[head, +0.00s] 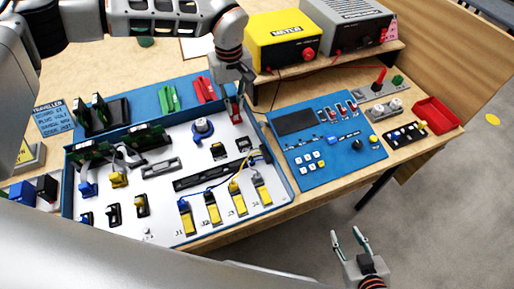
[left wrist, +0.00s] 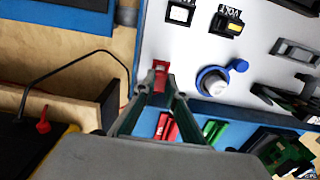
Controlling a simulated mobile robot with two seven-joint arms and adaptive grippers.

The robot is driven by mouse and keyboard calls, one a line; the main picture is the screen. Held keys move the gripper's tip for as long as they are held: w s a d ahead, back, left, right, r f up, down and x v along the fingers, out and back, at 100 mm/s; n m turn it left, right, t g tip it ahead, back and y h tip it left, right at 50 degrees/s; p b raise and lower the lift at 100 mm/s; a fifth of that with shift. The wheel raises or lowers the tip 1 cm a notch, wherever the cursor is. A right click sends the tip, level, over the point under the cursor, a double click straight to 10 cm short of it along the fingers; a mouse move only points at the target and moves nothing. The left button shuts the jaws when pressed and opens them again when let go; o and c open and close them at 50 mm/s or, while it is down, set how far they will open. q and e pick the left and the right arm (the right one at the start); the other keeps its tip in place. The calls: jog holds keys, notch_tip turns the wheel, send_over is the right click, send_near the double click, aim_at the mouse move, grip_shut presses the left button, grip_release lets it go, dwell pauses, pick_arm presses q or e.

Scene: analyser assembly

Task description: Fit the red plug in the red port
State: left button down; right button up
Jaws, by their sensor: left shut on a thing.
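My left gripper (head: 235,112) points down over the back right corner of the white analyser panel (head: 160,215). It is shut on the red plug, whose red body (left wrist: 160,72) shows between the fingertips in the left wrist view, near the panel's edge. I cannot tell whether the plug touches the panel. No red port can be made out; the gripper may hide it. Black sockets (head: 218,151) sit on the panel nearby. My right gripper (head: 352,246) is open and empty over the floor at the lower right.
A red part (head: 204,90) and a green part (head: 171,98) lie on the blue strip behind the panel. A yellow meter (head: 283,41) and a grey unit (head: 347,24) stand on a shelf. A blue control board (head: 318,172) and a red tray (head: 434,115) lie to the right.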

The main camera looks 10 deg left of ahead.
pick_arm(q)
jog(key=shift+f, duration=0.95)
dwell(0.6)
jog(key=c, duration=2)
grip_release()
jog(key=shift+o, duration=0.5)
jog(key=shift+o, duration=1.1)
